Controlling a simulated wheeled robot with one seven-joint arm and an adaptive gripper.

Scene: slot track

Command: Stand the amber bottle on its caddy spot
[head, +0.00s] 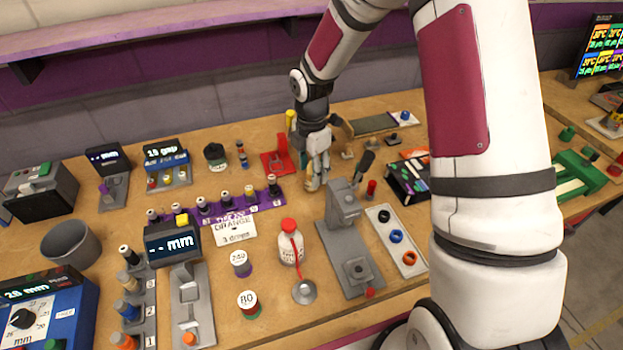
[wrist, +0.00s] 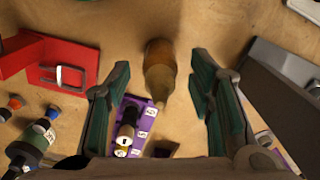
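The amber bottle (wrist: 160,66) is a brownish-yellow bottle with a narrower neck, between and slightly beyond the fingertips of my gripper (wrist: 160,85) in the wrist view. The fingers are spread wide, with gaps on both sides of it. In the head view my gripper (head: 317,176) is low over the bench, with a tan part of the bottle (head: 310,184) at the fingers. The purple caddy (head: 236,207) holds several dark-capped bottles, left of my gripper. Its end also shows in the wrist view (wrist: 147,118). I cannot make out the bottle's own spot.
A red stand (head: 277,160) is just left of my gripper, and a grey press (head: 345,240) stands close in front. The wood around the amber bottle is mostly clear.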

